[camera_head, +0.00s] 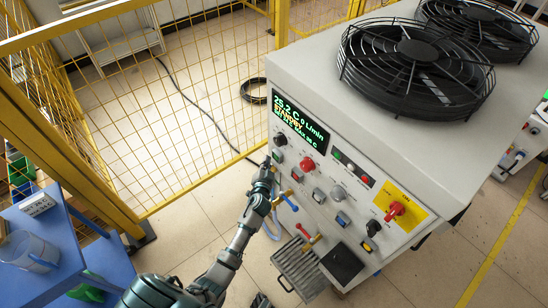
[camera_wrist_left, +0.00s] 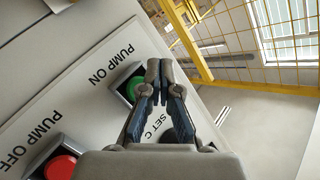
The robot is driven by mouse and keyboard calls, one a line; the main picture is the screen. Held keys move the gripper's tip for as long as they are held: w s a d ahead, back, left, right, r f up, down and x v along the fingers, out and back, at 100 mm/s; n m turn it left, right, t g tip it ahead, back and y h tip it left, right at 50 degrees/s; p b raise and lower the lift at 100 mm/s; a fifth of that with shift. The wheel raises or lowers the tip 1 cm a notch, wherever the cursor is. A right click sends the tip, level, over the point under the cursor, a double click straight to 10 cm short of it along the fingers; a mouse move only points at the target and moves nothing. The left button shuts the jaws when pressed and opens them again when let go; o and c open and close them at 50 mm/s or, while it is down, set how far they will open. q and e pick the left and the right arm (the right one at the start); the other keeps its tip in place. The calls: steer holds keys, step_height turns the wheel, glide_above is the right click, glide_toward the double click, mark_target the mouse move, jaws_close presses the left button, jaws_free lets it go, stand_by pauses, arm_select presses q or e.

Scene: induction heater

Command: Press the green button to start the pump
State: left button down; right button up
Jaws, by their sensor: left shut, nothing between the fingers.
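The green button (camera_wrist_left: 133,88) sits in a square housing under the label PUMP ON in the left wrist view. My left gripper (camera_wrist_left: 159,70) is shut and empty, its fingertips together. In that view the fingers overlap the right edge of the button's housing; I cannot tell whether they touch it. In the head view my left gripper (camera_head: 267,165) is at the left edge of the machine's front panel, below the display (camera_head: 298,124). It hides part of the panel there.
The red PUMP OFF button (camera_wrist_left: 62,166) is near the green one, and a black SET C knob (camera_wrist_left: 183,124) is partly behind the fingers. A red mushroom button (camera_head: 307,164) and a red switch on a yellow plate (camera_head: 408,202) are on the panel. Yellow fencing (camera_head: 150,105) stands left.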

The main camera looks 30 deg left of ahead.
arm_select(q)
steer(key=shift+w+d, duration=0.3)
arm_select(e)
steer(key=shift+s+f, duration=0.1)
steer(key=shift+f, duration=0.05)
stand_by(0.4)
arm_select(q)
steer(key=shift+d+r, duration=0.1)
arm_select(e)
steer(key=shift+d, duration=0.15)
arm_select(q)
steer(key=shift+w+d+r, duration=0.1)
steer(key=shift+w+d, duration=0.1)
steer(key=shift+d, duration=0.15)
arm_select(e)
steer(key=shift+d+f, duration=0.2)
steer(key=shift+d, duration=0.05)
arm_select(q)
steer(key=shift+w+a, duration=0.1)
steer(key=shift+a, duration=0.05)
arm_select(e)
steer(key=shift+a, duration=0.2)
steer(key=shift+r, duration=0.1)
arm_select(q)
steer(key=shift+v, duration=0.95)
arm_select(e)
steer(key=shift+d+r, duration=0.1)
steer(key=shift+r, duration=0.3)
